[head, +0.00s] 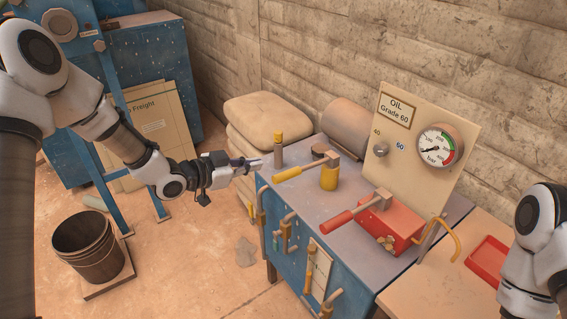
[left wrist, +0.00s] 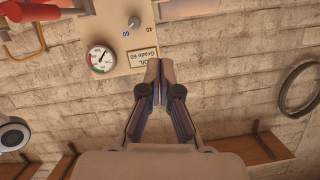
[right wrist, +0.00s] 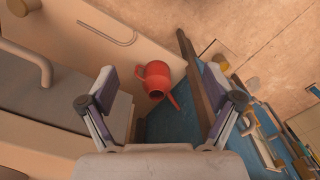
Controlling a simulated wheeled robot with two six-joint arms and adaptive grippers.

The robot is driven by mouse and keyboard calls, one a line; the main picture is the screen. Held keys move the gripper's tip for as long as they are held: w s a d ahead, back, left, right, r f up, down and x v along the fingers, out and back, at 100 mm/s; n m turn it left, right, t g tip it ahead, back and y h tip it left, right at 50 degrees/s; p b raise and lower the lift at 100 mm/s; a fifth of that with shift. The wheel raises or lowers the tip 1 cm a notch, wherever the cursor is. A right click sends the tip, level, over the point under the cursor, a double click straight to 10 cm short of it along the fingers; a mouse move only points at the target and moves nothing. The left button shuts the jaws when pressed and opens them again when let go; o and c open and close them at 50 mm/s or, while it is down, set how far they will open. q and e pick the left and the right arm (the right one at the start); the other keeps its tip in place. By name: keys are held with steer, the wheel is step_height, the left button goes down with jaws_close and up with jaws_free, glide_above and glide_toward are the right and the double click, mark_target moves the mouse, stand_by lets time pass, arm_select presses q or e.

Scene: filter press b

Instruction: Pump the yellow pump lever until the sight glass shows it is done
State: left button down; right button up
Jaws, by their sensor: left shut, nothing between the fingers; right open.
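The yellow pump lever (head: 290,172) stands on the blue bench in the head view, its yellow grip pointing left and its arm joining a yellow cylinder (head: 329,178). My left gripper (head: 254,164) is left of the lever, apart from it, near a short post with a yellow top (head: 278,152). In the left wrist view the fingers (left wrist: 158,82) are shut and empty, with the wall and gauge panel behind. My right gripper (right wrist: 166,88) is open and empty in the right wrist view. I cannot make out a sight glass clearly.
A red lever (head: 340,219) on a red pump box (head: 407,222) stands right of the yellow lever. Behind is an oil panel (head: 396,135) with a dial gauge (head: 437,147). A red can (right wrist: 153,76) lies below my right gripper. A bucket (head: 88,245) stands left.

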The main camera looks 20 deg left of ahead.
arm_select(q)
steer(key=w, duration=0.1)
steer(key=p, duration=0.3)
glide_above(282, 176)
step_height(282, 176, down, 3)
step_height(282, 176, down, 4)
steer(key=shift+a+f+p, duration=0.15)
steer(key=shift+f+p, duration=0.05)
steer(key=shift+p, duration=0.75)
steer(key=shift+f, duration=0.1)
